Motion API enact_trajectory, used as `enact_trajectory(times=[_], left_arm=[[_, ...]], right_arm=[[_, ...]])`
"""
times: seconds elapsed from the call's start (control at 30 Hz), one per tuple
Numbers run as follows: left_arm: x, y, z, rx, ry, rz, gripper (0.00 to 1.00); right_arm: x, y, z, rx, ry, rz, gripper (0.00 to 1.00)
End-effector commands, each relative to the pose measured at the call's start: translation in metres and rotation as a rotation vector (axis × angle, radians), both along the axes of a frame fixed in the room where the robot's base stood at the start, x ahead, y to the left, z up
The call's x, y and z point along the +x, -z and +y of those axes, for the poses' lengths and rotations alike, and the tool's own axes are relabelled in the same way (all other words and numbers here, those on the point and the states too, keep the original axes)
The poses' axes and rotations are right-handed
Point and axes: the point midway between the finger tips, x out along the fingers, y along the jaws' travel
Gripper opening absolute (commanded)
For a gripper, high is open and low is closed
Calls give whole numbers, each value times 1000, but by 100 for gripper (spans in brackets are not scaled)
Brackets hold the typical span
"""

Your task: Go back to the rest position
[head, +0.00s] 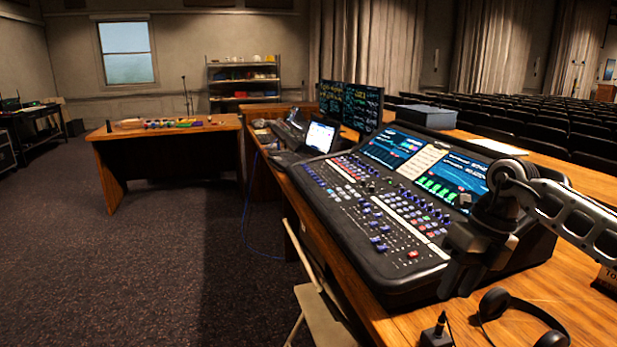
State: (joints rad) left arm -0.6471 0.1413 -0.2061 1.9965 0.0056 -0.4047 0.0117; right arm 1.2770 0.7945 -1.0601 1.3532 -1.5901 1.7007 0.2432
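My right arm comes in from the right edge over the mixing desk (345,205). My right gripper (457,288) points down at the near right corner of the desk. Its two dark fingers look apart, with nothing seen between them. The gripper hides part of the desk's right end. The mixing desk is a wide black console with rows of faders and knobs and lit screens, on a wooden table (560,290). My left gripper is out of the picture.
Headphones (522,318) and a small black plug-like item (437,332) lie near the front edge. A folding chair (322,310) is at the table's left side. The floor at left is clear.

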Motion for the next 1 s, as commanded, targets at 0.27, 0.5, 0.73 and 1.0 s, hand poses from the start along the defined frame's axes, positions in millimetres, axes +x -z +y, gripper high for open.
enact_trajectory(times=[0.27, 0.5, 0.73, 1.0], left_arm=[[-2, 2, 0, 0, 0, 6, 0], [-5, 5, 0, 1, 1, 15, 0], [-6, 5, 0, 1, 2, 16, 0], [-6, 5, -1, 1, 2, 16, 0]], right_arm=[[-48, 56, 171, 678, -54, 71, 37], [-78, 37, 253, 1408, 394, 219, 37], [-72, 83, 209, 1756, 1249, 417, 37], [-153, 223, 130, 1542, 2301, 651, 37]])
